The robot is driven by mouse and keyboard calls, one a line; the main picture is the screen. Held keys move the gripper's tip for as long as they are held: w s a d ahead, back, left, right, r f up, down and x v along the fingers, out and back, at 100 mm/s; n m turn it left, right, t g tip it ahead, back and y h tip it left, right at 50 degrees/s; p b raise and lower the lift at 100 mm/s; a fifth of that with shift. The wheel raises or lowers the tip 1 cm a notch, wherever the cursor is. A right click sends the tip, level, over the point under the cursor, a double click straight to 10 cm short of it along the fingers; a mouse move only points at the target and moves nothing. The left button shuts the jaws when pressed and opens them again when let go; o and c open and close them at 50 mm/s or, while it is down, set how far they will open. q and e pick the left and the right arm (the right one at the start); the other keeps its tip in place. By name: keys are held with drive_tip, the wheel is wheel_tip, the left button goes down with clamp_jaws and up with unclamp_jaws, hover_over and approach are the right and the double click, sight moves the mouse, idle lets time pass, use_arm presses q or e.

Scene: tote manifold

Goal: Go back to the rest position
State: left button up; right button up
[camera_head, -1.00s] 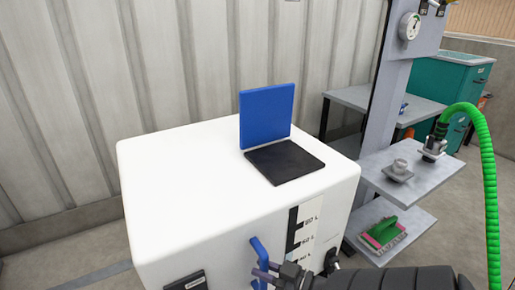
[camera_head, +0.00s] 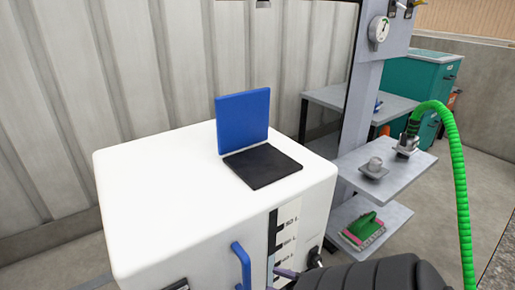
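A white tote (camera_head: 150,205) with a rounded top stands in the middle. Its blue lid (camera_head: 243,122) stands upright behind a black square (camera_head: 262,165) on the top. A blue handle (camera_head: 242,264) is on the front face, beside a level scale (camera_head: 286,238). My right gripper (camera_head: 285,274) is at the bottom edge, just right of the blue handle and apart from it in the picture. Its dark arm comes in from the lower right. The gripper is partly cut off, so its opening cannot be told. My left gripper is out of view.
Right of the tote, a grey stand has an upper shelf (camera_head: 402,176) with a metal fitting (camera_head: 374,168) and a green hose (camera_head: 461,185). A green-and-pink brush (camera_head: 363,230) lies on the lower shelf. A gauge (camera_head: 379,29) is above. A teal cabinet (camera_head: 416,80) stands behind.

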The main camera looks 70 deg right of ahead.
drive_tip(key=shift+s, duration=1.2)
